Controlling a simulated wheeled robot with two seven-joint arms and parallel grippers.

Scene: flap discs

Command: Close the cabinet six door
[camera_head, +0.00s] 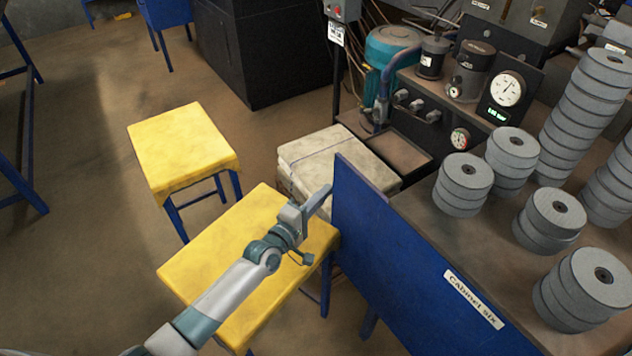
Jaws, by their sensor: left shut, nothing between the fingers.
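The cabinet six door appears to be the blue panel (362,215) at the lower centre right, beside the brown bench top. A white label (473,298) reading "Cabinet six" is on the blue face nearer to me; I cannot tell where the door ends and the cabinet body begins. My left gripper (321,200) is shut and empty. It is above the near yellow stool, just left of the panel's far upper corner; whether it touches the panel is unclear. My right gripper is out of view.
Two yellow-topped stools, a far one (182,147) and a near one (215,265), stand left of the panel. A wrapped pale stack (335,158) is behind its far corner. Stacks of grey discs (548,219) and gauges (508,88) are on the bench.

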